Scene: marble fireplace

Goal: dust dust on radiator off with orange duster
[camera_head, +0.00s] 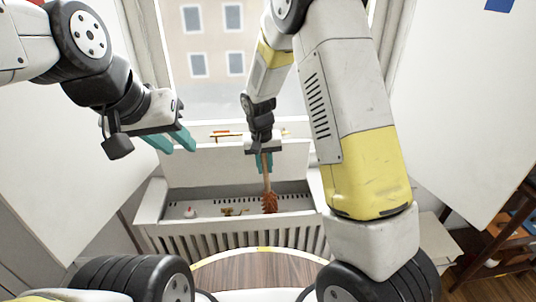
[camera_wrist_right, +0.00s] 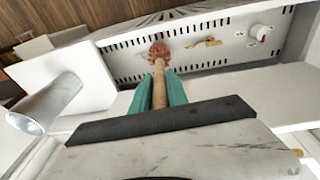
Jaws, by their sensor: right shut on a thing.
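The orange duster (camera_head: 269,203) hangs from my right gripper (camera_head: 265,162) in the head view, its head down at the radiator's slotted top. In the right wrist view the duster's brush head (camera_wrist_right: 159,51) points away from the fingers and appears at the panel. My right gripper is shut on its wooden handle (camera_wrist_right: 159,85). The white radiator (camera_head: 230,235) stands under the window. I cannot make out the dust clearly; small brownish marks (camera_head: 233,212) lie left of the duster. My left gripper (camera_head: 172,140) is empty and open, held up at the left, away from the radiator.
A small white knob-like item (camera_head: 190,211) sits on the radiator top at left. A window sill (camera_head: 225,133) with a few small things is behind. White panels flank both sides. A brown shelf (camera_head: 510,235) stands at right.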

